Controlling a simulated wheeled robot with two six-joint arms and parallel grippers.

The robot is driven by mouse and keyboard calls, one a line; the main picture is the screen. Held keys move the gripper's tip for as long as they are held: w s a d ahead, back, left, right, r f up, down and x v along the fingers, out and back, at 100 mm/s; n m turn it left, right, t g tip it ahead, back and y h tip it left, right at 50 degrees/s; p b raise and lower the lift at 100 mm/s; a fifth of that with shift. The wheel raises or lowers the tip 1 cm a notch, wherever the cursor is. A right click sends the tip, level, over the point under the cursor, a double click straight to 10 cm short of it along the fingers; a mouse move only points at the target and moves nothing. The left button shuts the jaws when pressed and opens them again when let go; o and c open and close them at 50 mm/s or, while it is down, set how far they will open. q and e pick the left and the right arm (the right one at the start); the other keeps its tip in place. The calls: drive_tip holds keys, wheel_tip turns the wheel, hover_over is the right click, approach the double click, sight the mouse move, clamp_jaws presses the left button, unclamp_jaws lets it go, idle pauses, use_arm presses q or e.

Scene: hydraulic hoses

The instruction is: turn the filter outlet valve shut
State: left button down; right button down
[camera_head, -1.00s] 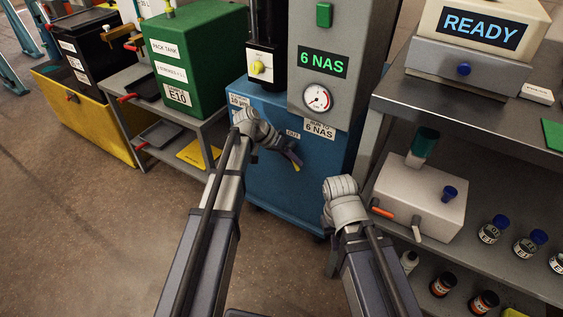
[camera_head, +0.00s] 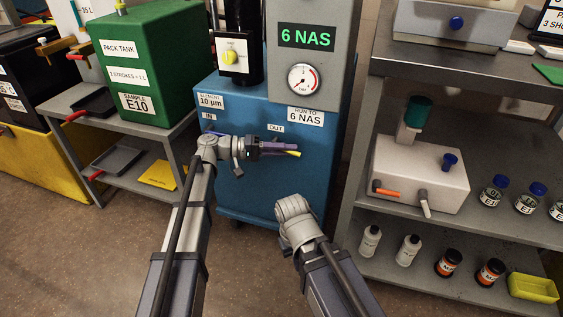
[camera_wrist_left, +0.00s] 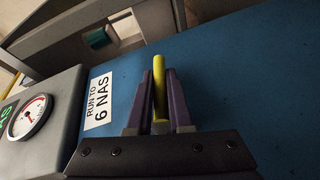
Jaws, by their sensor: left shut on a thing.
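The outlet valve's yellow lever (camera_head: 293,153) shows on the front of the blue filter unit (camera_head: 280,185), just below the OUT label (camera_head: 276,128). My left gripper (camera_head: 284,150), with purple fingers, is shut on this yellow lever. In the left wrist view, the lever (camera_wrist_left: 160,82) stands between the two purple fingers (camera_wrist_left: 160,100), and its tip sticks out past them. The valve body behind the gripper is hidden. My right wrist (camera_head: 296,222) is in front of the lower right of the blue unit; its fingers are not visible.
A pressure gauge (camera_head: 303,79) and a 6 NAS display (camera_head: 307,37) sit above the valve. A steel shelf (camera_head: 450,235) with bottles stands to the right. A green pack tank (camera_head: 155,60) on a grey stand is to the left. Open floor lies in front.

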use_arm(q)
drive_tip(key=shift+r+n+h+b, duration=0.2)
drive_tip(key=shift+n+h+b, duration=0.1)
drive_tip(key=shift+h+b, duration=0.7)
drive_tip(key=shift+r, duration=0.15)
drive_tip(key=c, duration=0.8)
unclamp_jaws()
drive_tip(key=shift+r, duration=0.1)
drive_tip(key=shift+c, duration=0.2)
drive_tip(key=a+b, duration=0.1)
drive_tip(key=a, duration=0.6)
drive_tip(key=shift+s+a+f, duration=0.15)
drive_tip(key=shift+a+f, duration=0.2)
drive_tip(key=shift+f, duration=0.05)
